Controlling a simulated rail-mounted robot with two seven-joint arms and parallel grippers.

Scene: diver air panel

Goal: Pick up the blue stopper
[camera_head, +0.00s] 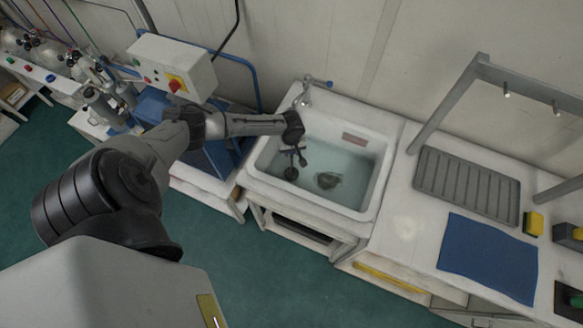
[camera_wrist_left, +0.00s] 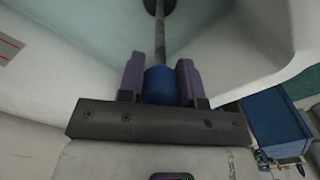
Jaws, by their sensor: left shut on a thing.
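My left gripper (camera_head: 293,157) hangs over the left part of the water-filled sink (camera_head: 312,204). In the left wrist view its two purple fingers (camera_wrist_left: 161,80) are shut on the sides of the blue stopper's rounded blue top (camera_wrist_left: 159,87). A grey rod runs from this top to a dark round end at the upper edge of that view. In the head view the dark round end (camera_head: 291,174) shows below the gripper; I cannot tell whether it touches the sink bottom. My right gripper is not in view.
A tap (camera_head: 312,84) stands behind the sink, and a dark round thing (camera_head: 328,180) lies in the water. To the right are a grey ribbed tray (camera_head: 467,185), a blue mat (camera_head: 489,256) and a yellow sponge (camera_head: 533,223). A control box (camera_head: 172,67) stands at the back left.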

